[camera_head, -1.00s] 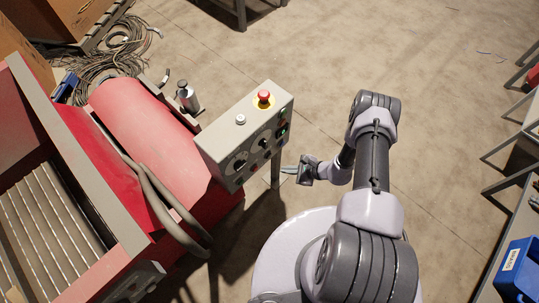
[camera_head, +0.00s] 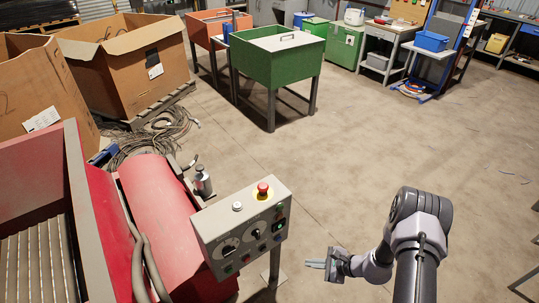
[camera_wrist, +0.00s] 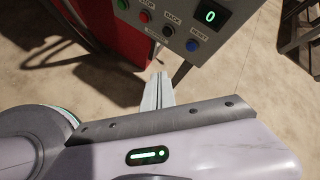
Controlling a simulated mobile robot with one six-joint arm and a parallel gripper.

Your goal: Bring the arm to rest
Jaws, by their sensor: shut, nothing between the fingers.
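My gripper (camera_head: 316,264) is in the lower middle of the head view, at the end of my bent arm. Its fingers point left, toward the post under the control panel, and are shut and empty. In the wrist view the closed fingers (camera_wrist: 157,92) show below the panel, with floor behind them. The grey control panel (camera_head: 243,228) stands up and to the left of the gripper, apart from it. It has a red stop button on a yellow ring, dials and small coloured buttons. In the wrist view the panel (camera_wrist: 190,20) shows a green "0" display.
A red machine (camera_head: 165,225) fills the left front. Large cardboard boxes (camera_head: 130,62) and a cable heap (camera_head: 155,140) lie behind it. A green bin on legs (camera_head: 275,62) and workbenches (camera_head: 395,45) stand at the back. The floor to the right and middle is clear.

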